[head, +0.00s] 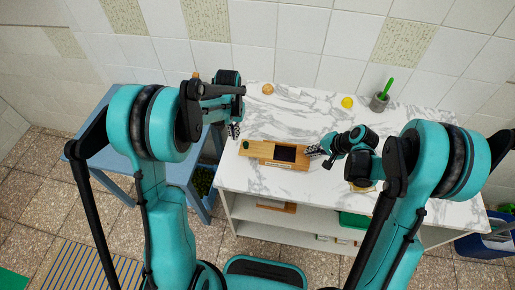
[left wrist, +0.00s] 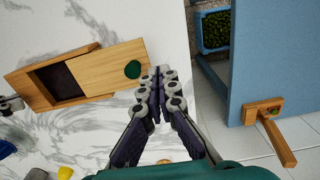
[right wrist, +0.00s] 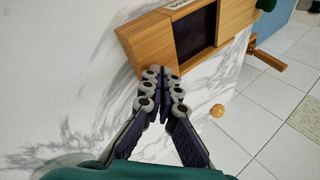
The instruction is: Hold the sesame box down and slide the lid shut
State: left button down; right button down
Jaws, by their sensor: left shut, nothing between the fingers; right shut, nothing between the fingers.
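The wooden sesame box (head: 283,163) lies on the marble counter with a dark opening toward its right end. Its lid (head: 258,150) covers the left part and carries a green knob (left wrist: 132,69). The dark interior (right wrist: 196,35) shows in the right wrist view. My left gripper (head: 234,133) is shut and empty, above the counter beside the knob end; its fingertips (left wrist: 160,72) appear close to the lid's end. My right gripper (head: 310,152) is shut and empty at the box's open end; its fingertips (right wrist: 161,72) appear near or against the end wall. Contact is unclear.
A round tan item (head: 267,89), a yellow item (head: 347,102) and a grey pot (head: 379,103) with a green handle stand along the back of the counter. A blue table (head: 110,101) stands left. Open shelves (head: 300,226) lie below. Counter behind the box is clear.

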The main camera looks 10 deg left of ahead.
pick_arm(q)
jog(key=shift+f, duration=0.2)
dwell(3.0)
jog(key=shift+f, duration=1.4)
